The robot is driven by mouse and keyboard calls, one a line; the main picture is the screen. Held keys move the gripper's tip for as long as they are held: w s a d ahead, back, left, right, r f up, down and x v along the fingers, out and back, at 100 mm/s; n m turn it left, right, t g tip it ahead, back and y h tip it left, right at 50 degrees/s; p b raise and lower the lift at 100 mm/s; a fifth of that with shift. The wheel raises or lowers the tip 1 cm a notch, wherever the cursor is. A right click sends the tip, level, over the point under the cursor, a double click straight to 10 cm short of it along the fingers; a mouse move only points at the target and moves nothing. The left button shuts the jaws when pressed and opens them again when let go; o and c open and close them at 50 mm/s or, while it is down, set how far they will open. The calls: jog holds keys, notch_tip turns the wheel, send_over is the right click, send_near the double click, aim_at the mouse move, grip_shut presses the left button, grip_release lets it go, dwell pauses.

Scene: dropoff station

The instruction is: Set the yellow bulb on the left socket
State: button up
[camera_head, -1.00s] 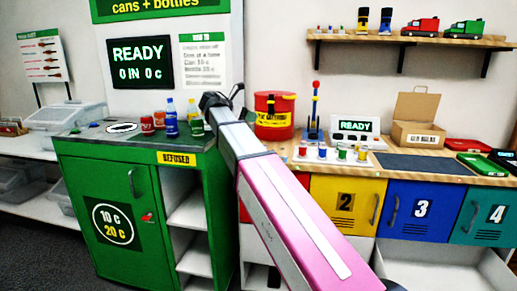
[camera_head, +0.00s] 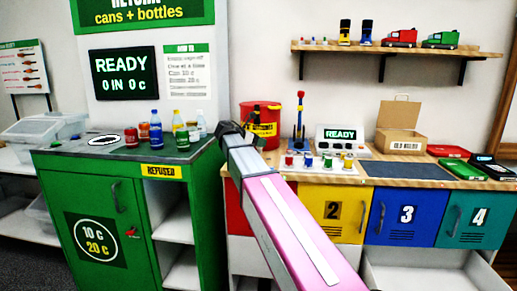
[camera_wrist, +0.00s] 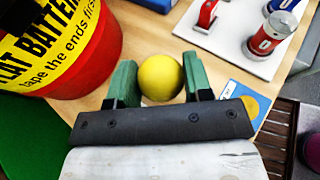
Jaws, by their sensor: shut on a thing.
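The yellow bulb (camera_wrist: 160,78) shows as a round yellow ball between the green fingers of my gripper (camera_wrist: 158,82) in the wrist view. The fingers are shut on it, one at each side. In the head view my gripper (camera_head: 250,138) is in front of the red bucket, and the bulb cannot be made out clearly. A white board (camera_head: 318,169) with several coloured cylinders stands to its right on the wooden counter. In the wrist view the board (camera_wrist: 225,45) is ahead and right, with a red-topped cylinder (camera_wrist: 265,46).
The red battery bucket (camera_wrist: 80,60) stands close to the left of my gripper. A blue card (camera_wrist: 236,92) lies right of the fingers. A READY display box (camera_head: 340,144) stands behind the board. The green return cabinet (camera_head: 90,205) carries cans and bottles at left.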

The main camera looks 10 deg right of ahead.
jog(key=shift+f, duration=1.4)
jog(key=shift+f, duration=0.15)
jog(key=o, duration=0.8)
